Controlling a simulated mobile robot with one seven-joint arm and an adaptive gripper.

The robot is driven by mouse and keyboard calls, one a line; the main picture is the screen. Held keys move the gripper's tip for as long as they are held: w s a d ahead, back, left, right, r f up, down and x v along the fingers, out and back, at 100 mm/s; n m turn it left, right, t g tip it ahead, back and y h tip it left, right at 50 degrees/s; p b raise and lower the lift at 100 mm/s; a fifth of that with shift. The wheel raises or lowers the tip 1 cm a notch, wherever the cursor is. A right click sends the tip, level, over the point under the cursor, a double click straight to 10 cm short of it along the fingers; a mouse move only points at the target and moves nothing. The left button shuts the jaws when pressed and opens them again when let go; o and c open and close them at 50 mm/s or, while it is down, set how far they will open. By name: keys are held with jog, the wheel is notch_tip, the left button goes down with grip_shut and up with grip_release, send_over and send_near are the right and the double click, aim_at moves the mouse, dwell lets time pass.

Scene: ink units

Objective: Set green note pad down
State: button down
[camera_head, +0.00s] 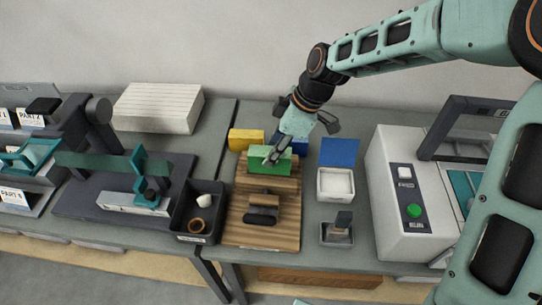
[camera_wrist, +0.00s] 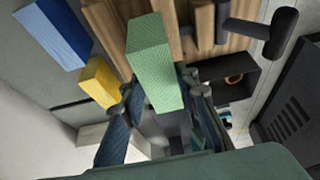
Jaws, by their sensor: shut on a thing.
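The green note pad (camera_head: 269,162) is a flat-sided green block over the back end of the wooden board. My gripper (camera_head: 279,153) is shut on it from above and behind. In the wrist view the green pad (camera_wrist: 153,58) sits between the two fingers of my gripper (camera_wrist: 160,92), with wooden slats beyond it. I cannot tell whether its underside touches the board. The slatted wooden board (camera_head: 286,226) lies on the table, with a dark handled tool (camera_head: 263,210) on its front part.
A black bin (camera_head: 183,222) stands left; a blue square (camera_head: 339,152), a white tray (camera_head: 335,198) and a grey machine (camera_head: 402,222) are right. Little bare table shows around the board.

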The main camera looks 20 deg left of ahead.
jog(key=shift+w+a+f, duration=0.3)
jog(key=shift+w+f, duration=0.05)
jog(key=shift+f, duration=0.2)
jog(key=shift+w+a+f, duration=0.3)
jog(key=shift+w+f, duration=0.05)
jog(key=shift+f, duration=0.2)
notch_tip(320, 180, down, 3)
jog(key=shift+w+a+f, duration=0.1)
jog(key=shift+w+f, duration=0.05)
jog(key=shift+f+b, duration=0.3)
jog(key=shift+f, duration=0.25)
jog(key=c, duration=1.5)
grip_release()
jog(key=shift+f, duration=0.1)
